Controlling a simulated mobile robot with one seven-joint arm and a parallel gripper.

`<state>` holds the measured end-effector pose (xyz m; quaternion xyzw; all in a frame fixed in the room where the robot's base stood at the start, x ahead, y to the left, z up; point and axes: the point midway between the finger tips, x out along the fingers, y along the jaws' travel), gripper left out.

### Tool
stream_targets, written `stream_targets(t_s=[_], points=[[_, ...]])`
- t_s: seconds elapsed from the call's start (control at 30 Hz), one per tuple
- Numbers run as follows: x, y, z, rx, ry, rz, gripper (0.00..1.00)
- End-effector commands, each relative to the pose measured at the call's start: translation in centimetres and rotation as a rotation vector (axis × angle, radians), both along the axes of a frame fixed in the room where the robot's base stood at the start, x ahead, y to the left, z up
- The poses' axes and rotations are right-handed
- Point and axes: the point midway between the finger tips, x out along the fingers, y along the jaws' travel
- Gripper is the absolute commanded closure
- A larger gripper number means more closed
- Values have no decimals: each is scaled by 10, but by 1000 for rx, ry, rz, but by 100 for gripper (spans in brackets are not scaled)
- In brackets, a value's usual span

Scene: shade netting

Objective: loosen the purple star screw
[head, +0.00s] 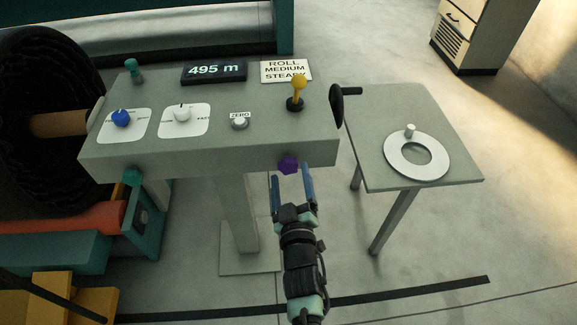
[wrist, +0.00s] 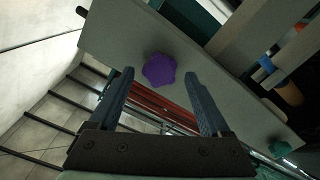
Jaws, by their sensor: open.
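The purple star screw (head: 288,165) sits on the front face of the grey control console (head: 215,158), near its right end. It also shows in the wrist view (wrist: 159,70) as a lobed purple knob above the middle. My gripper (head: 291,170) is open below and in front of the screw in the head view. In the wrist view its two blue fingers (wrist: 161,72) stand apart, one on each side of the screw, with a gap on both sides. I cannot tell whether the fingertips reach as far as the screw.
The console top carries a blue knob (head: 120,118), a white dial (head: 182,115), a ZERO button (head: 239,121) and a yellow-topped lever (head: 298,85). A black handwheel (head: 337,105) juts from its right end. A side table (head: 440,175) holds a white ring (head: 395,160).

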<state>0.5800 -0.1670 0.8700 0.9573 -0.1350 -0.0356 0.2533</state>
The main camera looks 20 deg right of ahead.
Motion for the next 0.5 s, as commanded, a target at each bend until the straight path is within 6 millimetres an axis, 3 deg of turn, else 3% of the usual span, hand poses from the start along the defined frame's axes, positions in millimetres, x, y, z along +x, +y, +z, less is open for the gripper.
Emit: stream_targets(t_s=[0.5], points=[[22, -7, 0, -4, 1, -1, 19]])
